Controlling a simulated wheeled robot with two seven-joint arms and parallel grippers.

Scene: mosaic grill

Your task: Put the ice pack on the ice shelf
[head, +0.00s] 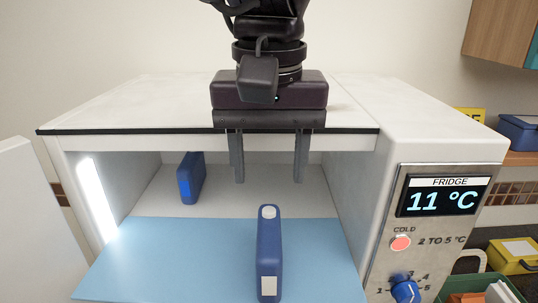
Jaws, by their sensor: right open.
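A blue ice pack (268,245) with a white cap and a pale label stands upright on a light blue surface (170,262) at the front of the open fridge. A second blue pack-like block (190,180) stands further back on the left, on the pale fridge floor. My right gripper (268,180) points down, open and empty. Its two fingers show in front of the fridge opening, above the front ice pack and apart from it. I cannot tell for certain which surface is the ice shelf. My left gripper is not in view.
The fridge's white top (150,98) has a dark front edge above the opening. A display (443,197) on the right reads 11 °C, above a red lamp (400,243) and a blue dial (405,290). A white panel (25,220) stands at the left. The right of the interior is clear.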

